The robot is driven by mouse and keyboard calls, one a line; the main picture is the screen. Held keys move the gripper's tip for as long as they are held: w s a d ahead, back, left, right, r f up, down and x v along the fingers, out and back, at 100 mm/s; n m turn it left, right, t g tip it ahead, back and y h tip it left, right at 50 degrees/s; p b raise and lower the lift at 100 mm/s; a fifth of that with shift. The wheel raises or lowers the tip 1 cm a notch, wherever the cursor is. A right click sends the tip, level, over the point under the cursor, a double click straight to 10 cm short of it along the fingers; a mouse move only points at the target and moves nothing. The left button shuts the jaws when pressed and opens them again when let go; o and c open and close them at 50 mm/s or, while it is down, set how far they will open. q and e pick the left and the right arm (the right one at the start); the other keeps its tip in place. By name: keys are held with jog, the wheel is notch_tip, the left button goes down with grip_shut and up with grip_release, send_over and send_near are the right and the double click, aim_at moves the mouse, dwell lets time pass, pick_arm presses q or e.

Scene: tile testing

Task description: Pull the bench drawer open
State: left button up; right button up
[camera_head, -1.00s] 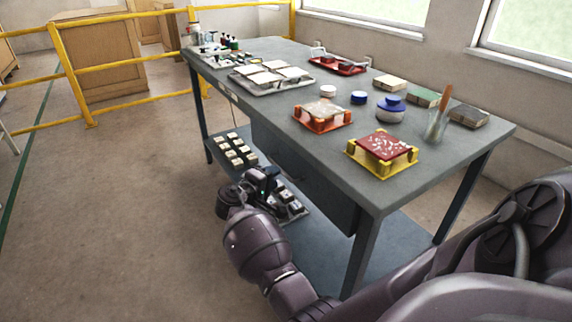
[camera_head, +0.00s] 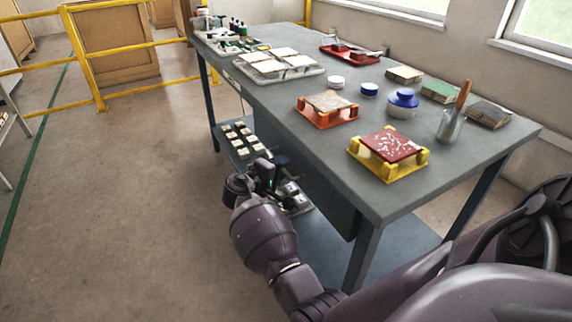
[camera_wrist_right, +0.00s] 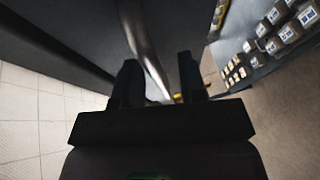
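The grey bench (camera_head: 440,165) stands before me, with the dark drawer (camera_head: 332,198) under its near long side. The drawer looks shut; my right arm and gripper hide part of its front. My right gripper (camera_head: 275,166) is at the drawer front, below the tabletop edge. In the right wrist view its fingers (camera_wrist_right: 160,68) are apart. A pale metal bar, the drawer handle (camera_wrist_right: 143,42), runs lengthwise between them, with a gap visible to the right finger. Whether the left finger touches the handle I cannot tell. My left gripper is out of view.
A lower shelf (camera_head: 400,245) carries several small tile samples (camera_head: 240,140). On the bench top are a yellow stand (camera_head: 420,168), an orange stand (camera_head: 322,120), a white tray (camera_head: 262,75) and a red tray (camera_head: 345,58). Floor left of the bench is clear, up to a yellow rail (camera_head: 150,45).

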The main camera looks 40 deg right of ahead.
jog(key=shift+d, duration=0.25)
grip_shut()
jog(key=shift+a, duration=0.15)
dwell(0.4)
